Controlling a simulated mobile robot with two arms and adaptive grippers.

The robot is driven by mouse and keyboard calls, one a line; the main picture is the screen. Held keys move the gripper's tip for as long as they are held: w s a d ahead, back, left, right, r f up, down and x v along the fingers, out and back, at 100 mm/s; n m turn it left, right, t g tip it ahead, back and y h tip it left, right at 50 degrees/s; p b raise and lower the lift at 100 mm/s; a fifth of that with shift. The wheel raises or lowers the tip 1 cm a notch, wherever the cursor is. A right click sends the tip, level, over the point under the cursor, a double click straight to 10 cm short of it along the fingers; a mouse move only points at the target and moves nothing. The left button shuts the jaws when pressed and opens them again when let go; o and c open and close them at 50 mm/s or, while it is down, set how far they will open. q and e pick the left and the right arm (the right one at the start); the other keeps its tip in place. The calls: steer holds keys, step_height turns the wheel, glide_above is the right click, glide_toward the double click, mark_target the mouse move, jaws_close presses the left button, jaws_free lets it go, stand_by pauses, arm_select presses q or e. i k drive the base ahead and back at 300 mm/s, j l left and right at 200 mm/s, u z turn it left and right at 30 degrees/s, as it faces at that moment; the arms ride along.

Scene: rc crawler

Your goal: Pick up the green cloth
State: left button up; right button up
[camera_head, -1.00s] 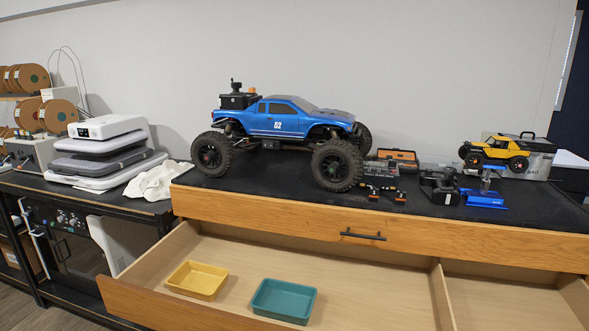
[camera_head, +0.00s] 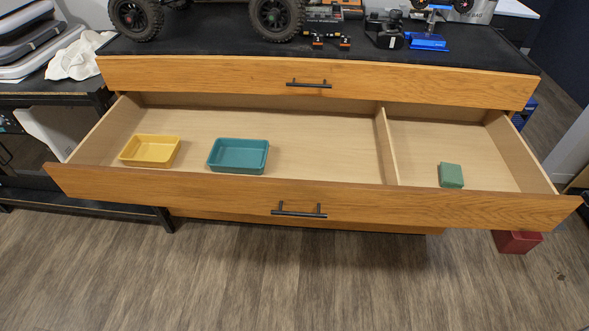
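A small folded green cloth (camera_head: 451,175) lies in the right compartment of the open drawer (camera_head: 300,196), near its front wall. It looks like a flat square block. Neither of my grippers is in the head view.
A yellow tray (camera_head: 150,151) and a teal tray (camera_head: 238,156) sit in the drawer's left compartment. A divider (camera_head: 386,146) separates the compartments. A closed drawer with a handle (camera_head: 309,84) is above. A red box (camera_head: 516,241) is on the floor at right. A white cloth (camera_head: 80,57) lies upper left.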

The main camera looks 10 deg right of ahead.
mark_target(451, 175)
steer(key=z, duration=1.5)
